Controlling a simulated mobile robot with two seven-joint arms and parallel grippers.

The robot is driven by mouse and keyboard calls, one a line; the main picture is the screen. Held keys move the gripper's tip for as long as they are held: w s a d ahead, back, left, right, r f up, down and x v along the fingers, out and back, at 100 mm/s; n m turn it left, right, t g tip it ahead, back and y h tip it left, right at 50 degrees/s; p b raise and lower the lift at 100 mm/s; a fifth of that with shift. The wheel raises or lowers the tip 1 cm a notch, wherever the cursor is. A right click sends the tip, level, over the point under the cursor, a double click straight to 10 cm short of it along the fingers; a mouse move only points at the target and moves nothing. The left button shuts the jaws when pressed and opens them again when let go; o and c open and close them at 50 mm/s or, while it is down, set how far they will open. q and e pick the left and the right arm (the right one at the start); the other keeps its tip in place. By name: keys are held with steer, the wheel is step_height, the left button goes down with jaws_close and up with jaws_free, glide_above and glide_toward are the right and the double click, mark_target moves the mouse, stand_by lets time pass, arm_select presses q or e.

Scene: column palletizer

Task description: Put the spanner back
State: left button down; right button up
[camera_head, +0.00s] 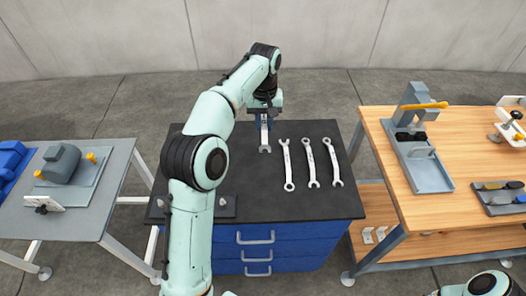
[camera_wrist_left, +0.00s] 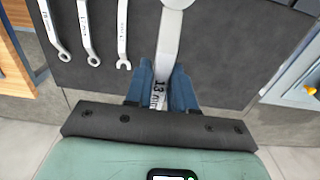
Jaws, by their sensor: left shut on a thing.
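My left gripper (camera_head: 264,108) is over the far part of the black top of the blue drawer cabinet. It is shut on a silver spanner (camera_head: 264,138), whose open jaw end points toward the near side. In the left wrist view, the blue fingers (camera_wrist_left: 160,88) clasp the spanner's shank (camera_wrist_left: 166,50), and a "13" mark shows between them. Three other spanners lie in a row to the right: the nearest one (camera_head: 287,165), a middle one (camera_head: 309,163) and a far right one (camera_head: 332,162). I cannot tell whether the held spanner touches the top.
The blue cabinet (camera_head: 292,252) has a black top (camera_head: 275,203). A grey table (camera_head: 75,224) with a motor-like part (camera_head: 62,162) stands left. A wooden bench (camera_head: 465,155) with a grey fixture (camera_head: 422,170) stands right. Part of my other arm shows at the bottom right.

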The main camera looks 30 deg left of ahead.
arm_select(q)
steer(key=shift+w+a, duration=0.1)
steer(key=shift+w, duration=0.05)
steer(key=shift+f, duration=0.35)
steer(key=b, duration=0.2)
glide_toward(264, 168)
steer(key=shift+s+f, duration=0.1)
steer(key=shift+s, duration=0.2)
steer(key=shift+w+f, duration=0.15)
steer(key=shift+f, duration=0.4)
step_height(264, 168, down, 5)
arm_select(e)
steer(key=shift+g, duration=0.3)
steer(key=s+f, duration=0.3)
steer(key=shift+a, duration=0.15)
arm_select(q)
steer(key=shift+f, duration=0.2)
steer(key=c, duration=1)
jaws_free()
steer(key=shift+o, duration=0.2)
